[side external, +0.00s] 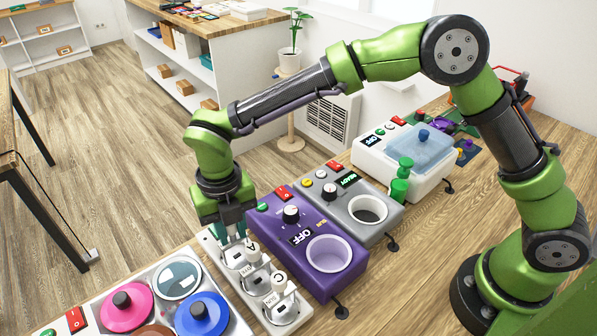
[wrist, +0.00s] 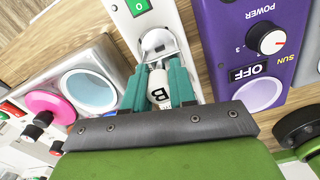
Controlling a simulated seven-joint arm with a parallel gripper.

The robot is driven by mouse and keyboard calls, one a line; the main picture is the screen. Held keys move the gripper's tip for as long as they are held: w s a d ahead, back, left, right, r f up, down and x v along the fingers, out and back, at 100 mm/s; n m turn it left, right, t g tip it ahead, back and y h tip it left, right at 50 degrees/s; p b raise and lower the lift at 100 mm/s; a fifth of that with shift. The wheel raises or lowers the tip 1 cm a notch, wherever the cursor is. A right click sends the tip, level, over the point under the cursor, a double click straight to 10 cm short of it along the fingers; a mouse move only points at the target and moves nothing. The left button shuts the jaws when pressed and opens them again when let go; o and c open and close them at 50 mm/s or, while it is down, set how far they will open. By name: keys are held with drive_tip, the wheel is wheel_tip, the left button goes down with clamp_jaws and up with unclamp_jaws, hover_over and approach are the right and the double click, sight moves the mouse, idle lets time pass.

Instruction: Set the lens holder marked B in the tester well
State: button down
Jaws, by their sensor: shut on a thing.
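My gripper (side external: 234,234) points down over the far end of a pale rack (side external: 225,268). In the wrist view its two teal fingers (wrist: 155,70) are closed on the sides of a small white lens holder marked B (wrist: 159,88). A round metal seat (wrist: 157,42) shows just beyond the fingertips. I cannot tell whether the holder is clear of the rack. Holder A (side external: 253,251) and holder C (side external: 279,282) stand in the rack nearer the camera. A purple unit (side external: 352,268) reading OFF has a round white-rimmed well (side external: 329,253); it also shows in the wrist view (wrist: 225,60).
A grey unit (side external: 345,222) reading READY, with a dark round well (side external: 367,208), stands behind the purple one. Farther back is a white unit (side external: 428,185) with a bluish lid and green pieces. At front left, a panel has pink (side external: 127,308) and blue (side external: 203,318) discs.

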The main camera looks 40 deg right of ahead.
wheel_tip(320, 180, up, 10)
drive_tip(key=shift+w+d+f, duration=0.15)
drive_tip(key=d+r+m, duration=0.1)
drive_tip(key=d+r, duration=0.3)
drive_tip(key=d, duration=0.3)
drive_tip(key=m, duration=0.8)
hover_over(371, 192)
drive_tip(key=s+a, duration=0.3)
drive_tip(key=a, duration=0.2)
wheel_tip(371, 192, down, 5)
drive_tip(key=shift+d+f, duration=0.2)
drive_tip(key=shift+f, duration=4.3)
drive_tip(key=shift+f, duration=0.25)
drive_tip(key=c, duration=0.8)
unclamp_jaws()
drive_tip(key=shift+c, duration=0.2)
drive_tip(key=shift+o, duration=0.4)
